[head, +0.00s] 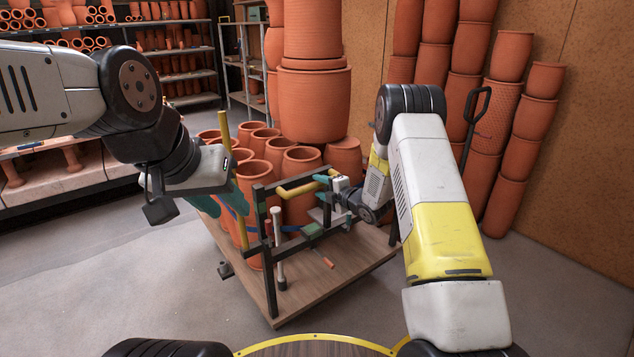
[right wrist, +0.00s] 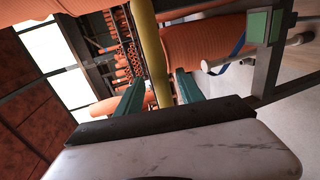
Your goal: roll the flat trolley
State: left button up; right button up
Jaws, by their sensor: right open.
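The flat trolley has a wooden deck (head: 345,270) with a dark metal frame at its near end. A yellow upright handle (head: 224,128) stands at its left, and a bent yellow handle (head: 300,188) is at its right. My left gripper (head: 236,198), with teal fingers, is at the upright handle; its arm partly hides the grip, so I cannot tell if it is closed. My right gripper (head: 324,184) is at the bent handle. In the right wrist view its teal fingers (right wrist: 160,92) are apart, with the yellow bar between or just beyond them.
Terracotta pots (head: 300,165) stand on the deck, with a tall stack (head: 314,95) behind. More stacked pots and a black-handled cart (head: 476,110) line the right wall. Shelves of pots (head: 180,60) stand at back left. Grey floor (head: 110,270) is clear at front left.

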jog(key=shift+x, duration=1.15)
jog(key=shift+c, duration=0.3)
grip_shut()
dwell(0.3)
